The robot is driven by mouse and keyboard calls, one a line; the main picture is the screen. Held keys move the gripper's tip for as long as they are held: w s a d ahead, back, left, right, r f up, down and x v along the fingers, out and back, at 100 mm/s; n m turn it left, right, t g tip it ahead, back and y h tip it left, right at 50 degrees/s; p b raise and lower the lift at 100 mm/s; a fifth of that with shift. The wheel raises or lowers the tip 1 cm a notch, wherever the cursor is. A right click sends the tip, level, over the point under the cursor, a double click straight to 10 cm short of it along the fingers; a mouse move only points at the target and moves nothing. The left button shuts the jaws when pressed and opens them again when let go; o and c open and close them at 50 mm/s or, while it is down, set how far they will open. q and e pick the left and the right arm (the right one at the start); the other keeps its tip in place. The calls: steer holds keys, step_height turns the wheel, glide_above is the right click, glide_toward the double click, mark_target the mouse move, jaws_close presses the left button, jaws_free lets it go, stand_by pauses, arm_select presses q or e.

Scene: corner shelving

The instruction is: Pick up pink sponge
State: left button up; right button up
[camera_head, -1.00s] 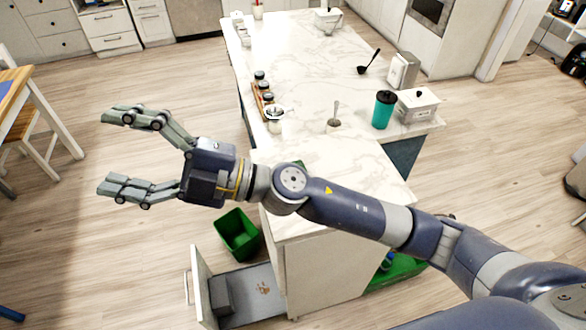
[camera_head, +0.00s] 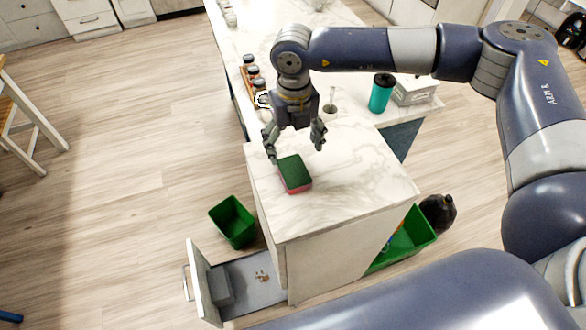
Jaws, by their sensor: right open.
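A sponge with a dark green top and pink lower part (camera_head: 295,175) lies flat on the white marble counter (camera_head: 350,190), near its left edge. My right gripper (camera_head: 296,150) points down just behind and above the sponge. Its two fingers are spread apart, with nothing held between them. I cannot tell exactly how high the fingertips are above the counter. My left gripper is not in view.
A teal tumbler (camera_head: 381,93) and a white box (camera_head: 414,91) stand behind on the right. Jars in a wooden rack (camera_head: 251,80) are at the left edge. Below are a green bin (camera_head: 233,221) and an open drawer (camera_head: 247,283). The counter's front is clear.

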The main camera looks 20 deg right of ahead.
steer(key=p, duration=0.1)
glide_above(294, 170)
step_height(294, 170, down, 4)
steer(key=shift+f, duration=0.1)
steer(key=shift+f+p, duration=0.15)
steer(key=shift+p, duration=0.15)
step_height(294, 170, down, 4)
steer(key=shift+f+p, duration=0.1)
steer(key=shift+p, duration=1.1)
steer(key=shift+f, duration=0.35)
steer(key=c, duration=0.8)
